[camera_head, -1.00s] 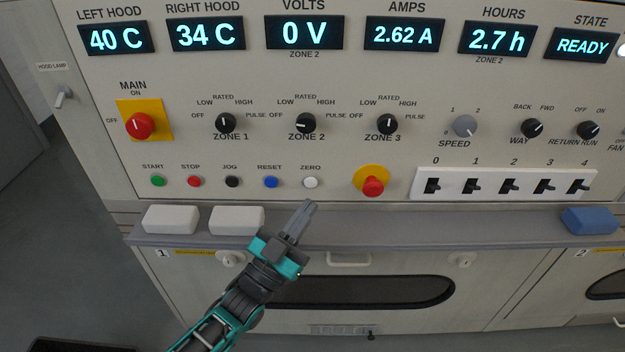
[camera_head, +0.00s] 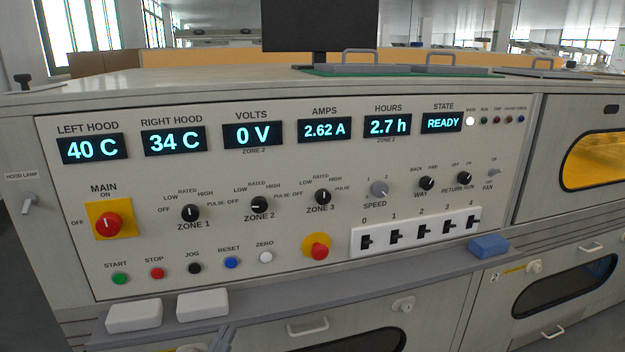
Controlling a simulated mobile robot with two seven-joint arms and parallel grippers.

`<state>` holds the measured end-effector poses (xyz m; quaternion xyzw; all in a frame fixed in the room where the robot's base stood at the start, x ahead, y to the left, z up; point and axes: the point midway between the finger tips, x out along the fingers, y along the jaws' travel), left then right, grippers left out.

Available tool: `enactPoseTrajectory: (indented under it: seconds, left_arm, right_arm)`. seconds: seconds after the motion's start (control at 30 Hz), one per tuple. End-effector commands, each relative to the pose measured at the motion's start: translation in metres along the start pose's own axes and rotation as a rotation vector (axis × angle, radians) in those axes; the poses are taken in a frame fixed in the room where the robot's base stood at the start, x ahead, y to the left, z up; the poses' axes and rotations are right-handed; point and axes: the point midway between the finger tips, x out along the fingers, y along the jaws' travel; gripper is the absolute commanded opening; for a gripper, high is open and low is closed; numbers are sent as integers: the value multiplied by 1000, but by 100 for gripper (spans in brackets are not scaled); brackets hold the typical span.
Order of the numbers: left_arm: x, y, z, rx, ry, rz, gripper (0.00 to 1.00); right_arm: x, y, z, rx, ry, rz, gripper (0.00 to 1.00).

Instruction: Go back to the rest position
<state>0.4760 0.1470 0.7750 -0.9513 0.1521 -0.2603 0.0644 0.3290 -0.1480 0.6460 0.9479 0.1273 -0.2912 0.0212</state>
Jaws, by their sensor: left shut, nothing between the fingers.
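The tips of my left gripper (camera_head: 222,339) just show at the bottom edge, below the shelf and apart from the panel controls. Its fingers are shut and empty; the rest of the arm is out of the picture. My right gripper is not in view. The control panel (camera_head: 300,180) stands in front. Its displays read 40 C, 34 C, 0 V, 2.62 A, 2.7 h and READY.
A grey shelf (camera_head: 380,283) runs below the panel, with two white blocks (camera_head: 134,315) at the left and a blue block (camera_head: 488,246) at the right. A red emergency button (camera_head: 319,252) sticks out. A dark monitor (camera_head: 305,25) stands behind.

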Motion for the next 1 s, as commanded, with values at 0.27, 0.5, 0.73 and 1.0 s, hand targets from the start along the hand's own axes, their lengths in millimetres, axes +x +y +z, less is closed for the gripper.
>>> enactPoseTrajectory:
  seconds: [0.27, 0.5, 0.73, 1.0]
  left_arm:
    - [-62, 28, 34, -108, -464, -7, 0]
    - [-134, 50, 42, -198, -862, -3, 0]
    - [-174, 55, 16, -243, -1099, -3, 0]
    - [-163, 35, -24, -216, -1108, -27, 0]
  right_arm:
    - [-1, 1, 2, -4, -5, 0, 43]
    - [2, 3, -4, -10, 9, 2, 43]
    - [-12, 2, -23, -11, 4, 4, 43]
    - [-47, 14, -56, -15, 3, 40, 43]
